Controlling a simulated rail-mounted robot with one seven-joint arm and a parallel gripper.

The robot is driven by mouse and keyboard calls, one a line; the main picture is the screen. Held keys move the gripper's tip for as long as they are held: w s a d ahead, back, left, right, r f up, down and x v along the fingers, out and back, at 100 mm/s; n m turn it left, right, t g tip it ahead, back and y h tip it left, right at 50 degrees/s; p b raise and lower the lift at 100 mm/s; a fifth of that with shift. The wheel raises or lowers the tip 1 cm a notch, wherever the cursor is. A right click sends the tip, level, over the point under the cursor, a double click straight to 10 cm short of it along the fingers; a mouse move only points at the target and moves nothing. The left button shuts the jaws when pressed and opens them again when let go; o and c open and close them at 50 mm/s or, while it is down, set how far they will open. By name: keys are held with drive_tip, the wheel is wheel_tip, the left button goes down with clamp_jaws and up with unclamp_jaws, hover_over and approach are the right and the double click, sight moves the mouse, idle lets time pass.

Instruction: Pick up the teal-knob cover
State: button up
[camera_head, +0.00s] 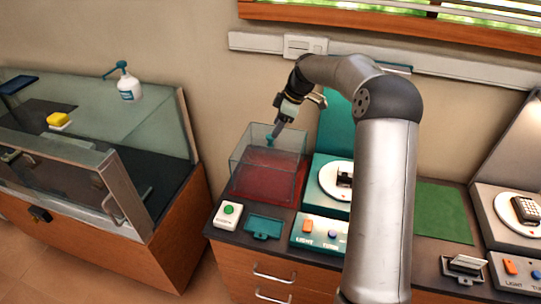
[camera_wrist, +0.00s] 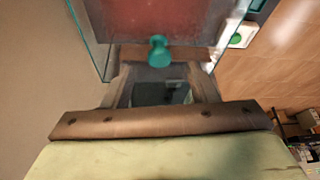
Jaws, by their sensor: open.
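The teal-knob cover (camera_head: 262,160) is a clear box standing over a red base on the counter at centre-left in the head view. Its teal knob (camera_head: 270,142) is on top. My gripper (camera_head: 277,132) points down close to the knob from above. In the wrist view, the knob (camera_wrist: 158,50) shows just beyond my open gripper (camera_wrist: 160,82), roughly centred between its fingers. Nothing is held. I cannot tell whether a fingertip touches the knob. The red surface (camera_wrist: 150,20) shows through the cover beyond it.
A teal exhibit with a round white plate (camera_head: 335,180) stands right beside the cover. A white box with a green button (camera_head: 228,213) and a teal tray (camera_head: 263,227) lie in front. A glass-walled case (camera_head: 150,120) stands left. A green mat (camera_head: 443,212) lies right.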

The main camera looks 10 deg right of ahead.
sight(270, 157)
drive_tip(key=shift+d+p+x, duration=0.1)
drive_tip(key=shift+p+x, duration=0.45)
drive_tip(key=shift+x, duration=0.9)
drive_tip(key=shift+d+p+x, duration=0.15)
drive_tip(key=shift+p+x, duration=0.35)
drive_tip(key=shift+x, duration=0.95)
clamp_jaws()
